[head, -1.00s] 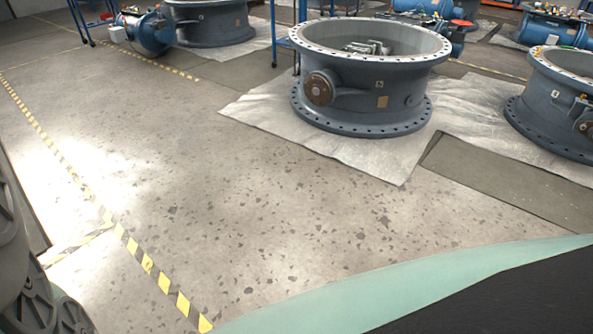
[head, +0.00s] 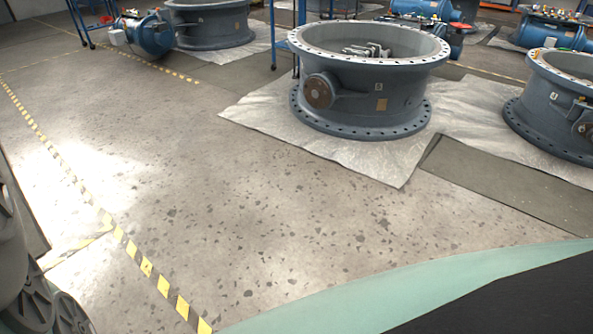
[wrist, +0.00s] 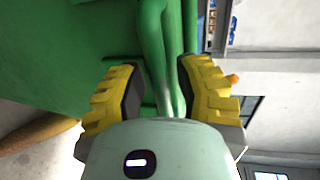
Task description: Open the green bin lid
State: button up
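In the wrist view, a green bin (wrist: 55,55) fills the upper left. A rounded green rim or bar (wrist: 158,45), seemingly part of the bin or its lid, runs down the middle of the picture. My gripper (wrist: 164,72) has two yellow ridged fingers set wide apart, one on each side of this green bar. No contact between the fingers and the bar can be made out. The lower end of the bar is hidden behind my gripper's body. Neither the bin nor my gripper shows in the head view.
A large grey valve body (head: 370,88) stands on a pale sheet (head: 260,112) in the head view. Another valve (head: 550,110) is at the right edge. Yellow-black tape (head: 148,266) marks the floor at left. The speckled floor (head: 260,215) between is clear.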

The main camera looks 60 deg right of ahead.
grip_shut()
